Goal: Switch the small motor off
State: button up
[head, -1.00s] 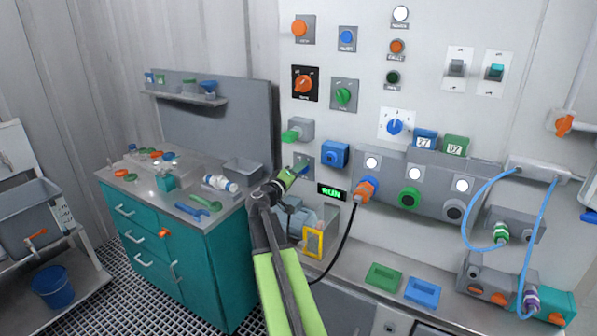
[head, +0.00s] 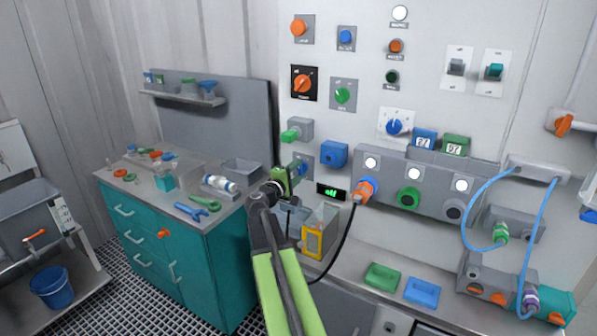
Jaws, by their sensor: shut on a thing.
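A small blue knob (head: 303,168) on a grey plate sits on the wall panel, left of the blue box. My gripper (head: 295,174), green with a dark wrist, reaches up to it and is shut on it, hiding most of the knob and part of its plate. Just below right, a small black display (head: 330,191) shows short green text that looks like "off". A clear box with a yellow frame (head: 313,243) stands below; I cannot tell whether the small motor is inside it.
A blue box (head: 334,154) and a green knob on a grey block (head: 299,131) are close to my gripper. An orange plug (head: 366,188) with a hanging black cable (head: 342,245) is to the right. A teal cabinet (head: 190,255) stands at left.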

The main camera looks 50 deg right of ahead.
jog(key=shift+a+f+n, duration=0.1)
jog(key=shift+n, duration=2.1)
jog(key=o, duration=1.4)
jog(key=v, duration=1.7)
jog(key=shift+a, duration=0.2)
